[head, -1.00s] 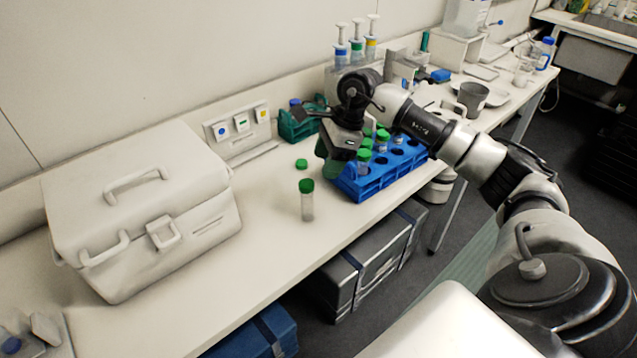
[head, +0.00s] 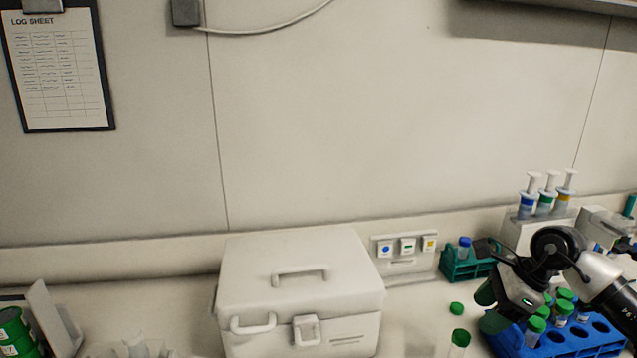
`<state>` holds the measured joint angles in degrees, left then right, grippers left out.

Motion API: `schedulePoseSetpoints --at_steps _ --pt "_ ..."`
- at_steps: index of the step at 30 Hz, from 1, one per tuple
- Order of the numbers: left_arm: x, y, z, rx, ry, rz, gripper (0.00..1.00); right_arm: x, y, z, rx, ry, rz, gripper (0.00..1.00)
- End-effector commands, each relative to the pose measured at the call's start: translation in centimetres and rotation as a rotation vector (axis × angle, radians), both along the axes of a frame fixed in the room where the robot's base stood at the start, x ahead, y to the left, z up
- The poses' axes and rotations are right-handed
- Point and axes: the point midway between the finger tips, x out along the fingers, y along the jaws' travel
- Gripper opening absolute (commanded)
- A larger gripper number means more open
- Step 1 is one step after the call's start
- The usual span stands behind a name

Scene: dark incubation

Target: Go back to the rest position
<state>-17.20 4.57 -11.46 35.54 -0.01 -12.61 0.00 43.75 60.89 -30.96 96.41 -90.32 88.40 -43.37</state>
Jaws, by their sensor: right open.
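My right gripper (head: 490,305) comes in from the right in the head view. It is over the left end of the blue tube rack (head: 590,338), with its fingers partly hidden by its own body. Several green-capped tubes (head: 563,308) stand in the rack. One green-capped tube (head: 459,345) stands on the bench to the left of the gripper, cut by the lower edge. A loose green cap (head: 456,308) lies on the bench behind it. My left gripper is not in view.
A closed white box (head: 300,295) with handles stands at the lower middle. A small green rack (head: 465,265) with a blue-capped tube is behind the gripper. Green cans (head: 15,330) stand at lower left.

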Motion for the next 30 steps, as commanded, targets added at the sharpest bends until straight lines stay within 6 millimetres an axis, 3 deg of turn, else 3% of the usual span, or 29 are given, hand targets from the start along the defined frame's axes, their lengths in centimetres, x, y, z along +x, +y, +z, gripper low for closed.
schedulePoseSetpoints --at_steps 3,6,9,12,16,20,23,26,30 --pt "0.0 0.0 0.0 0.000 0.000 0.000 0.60 0.3 6.4 -1.2 0.245 -0.047 -0.005 0.60" --pt "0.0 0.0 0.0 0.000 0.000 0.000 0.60 0.1 12.1 -1.0 0.532 -0.070 -0.060 0.60" --pt "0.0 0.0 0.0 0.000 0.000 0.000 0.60 -0.4 16.4 0.3 0.830 -0.056 -0.162 0.60" --pt "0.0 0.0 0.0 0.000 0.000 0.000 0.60 -0.8 19.0 1.8 1.121 -0.009 -0.308 0.60" --pt "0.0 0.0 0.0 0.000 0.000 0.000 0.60 -1.0 19.9 3.3 1.473 0.093 -0.560 0.60" --pt "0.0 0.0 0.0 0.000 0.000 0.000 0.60 -1.0 18.5 3.1 1.781 0.235 -0.883 0.60" --pt "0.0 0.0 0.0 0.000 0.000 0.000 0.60 -1.4 16.6 1.4 1.973 0.362 -1.176 0.60" --pt "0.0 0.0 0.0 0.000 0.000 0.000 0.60 -2.5 14.6 -1.6 2.116 0.498 -1.506 0.60" --pt "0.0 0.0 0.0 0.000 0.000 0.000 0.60 -5.8 12.5 -7.3 2.204 0.693 -2.032 0.60"
